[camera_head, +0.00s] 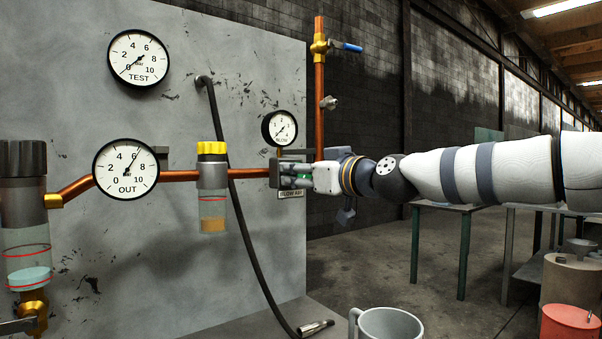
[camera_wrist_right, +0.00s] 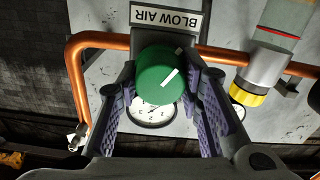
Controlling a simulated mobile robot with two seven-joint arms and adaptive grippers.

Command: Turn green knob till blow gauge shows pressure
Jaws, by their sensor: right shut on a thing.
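The green knob (camera_wrist_right: 160,75) sits under a plate marked BLOW AIR (camera_wrist_right: 166,18) in the wrist view, with a white line mark on its face. My right gripper (camera_wrist_right: 162,66) is shut on it, one finger on each side. In the head view the knob is mostly hidden by the right gripper (camera_head: 305,178). The blow gauge (camera_head: 280,128) is on the panel just above; its needle appears to point to the lower left, near the low end, though it is small. In the wrist view the gauge (camera_wrist_right: 152,115) is partly covered by the knob. My left gripper is not in view.
The TEST gauge (camera_head: 138,58) appears to read zero; the OUT gauge (camera_head: 126,170) reads about 6. Copper pipe (camera_head: 180,175), a yellow-capped filter (camera_head: 212,190) and a black hose (camera_head: 240,220) are close by. A grey mug (camera_head: 390,325) stands below.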

